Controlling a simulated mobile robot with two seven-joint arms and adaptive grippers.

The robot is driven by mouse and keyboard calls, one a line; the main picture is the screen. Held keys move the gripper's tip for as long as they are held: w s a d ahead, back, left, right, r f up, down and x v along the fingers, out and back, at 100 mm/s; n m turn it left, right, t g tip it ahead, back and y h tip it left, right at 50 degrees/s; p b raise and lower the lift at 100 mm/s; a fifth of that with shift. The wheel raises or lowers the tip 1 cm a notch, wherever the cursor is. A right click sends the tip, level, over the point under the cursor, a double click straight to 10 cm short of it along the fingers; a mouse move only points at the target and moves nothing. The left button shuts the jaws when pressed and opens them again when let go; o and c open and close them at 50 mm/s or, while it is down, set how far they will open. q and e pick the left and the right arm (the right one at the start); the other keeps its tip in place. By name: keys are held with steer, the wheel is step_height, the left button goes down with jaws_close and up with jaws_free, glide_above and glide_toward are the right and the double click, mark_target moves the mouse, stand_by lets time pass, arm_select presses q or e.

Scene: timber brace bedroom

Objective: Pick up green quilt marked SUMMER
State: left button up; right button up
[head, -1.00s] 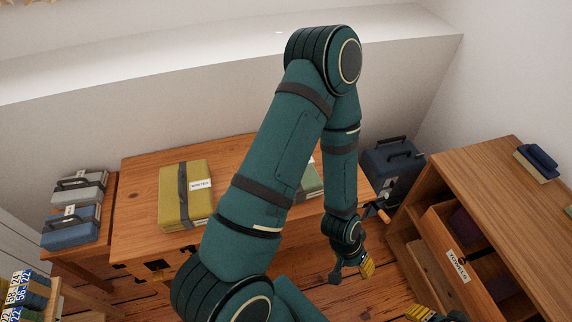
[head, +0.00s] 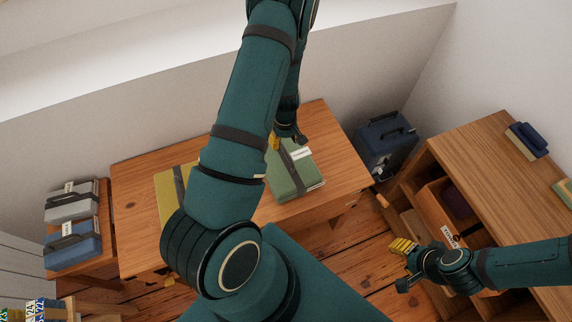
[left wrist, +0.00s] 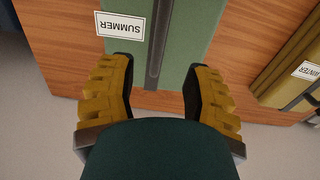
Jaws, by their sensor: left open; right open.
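The green quilt (head: 292,172) lies folded on the wooden table, with a dark strap and a white label. In the left wrist view the green quilt (left wrist: 186,45) shows its label reading SUMMER, upside down. My left gripper (head: 288,138) is above the quilt's back edge in the head view. The left wrist view shows its yellow fingers (left wrist: 157,95) open, spread on either side of the strap, with nothing between them; I cannot tell whether they touch the quilt. My right gripper (head: 402,262) is open and empty in front of the drawer cabinet.
The yellow quilt (head: 165,190), labelled WINTER in the left wrist view, lies left on the table (head: 135,205), partly behind my arm. Grey and blue cases (head: 72,245) sit on a side stand. A dark blue case (head: 385,145) stands right of the table. An open drawer (head: 433,215) juts from the cabinet.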

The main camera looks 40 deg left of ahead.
mark_target(286, 152)
arm_select(q)
steer(key=shift+d+f+b, duration=0.2)
steer(key=shift+f+b, duration=0.45)
steer(key=shift+f, duration=3.25)
steer(key=shift+r, duration=0.1)
jaws_close()
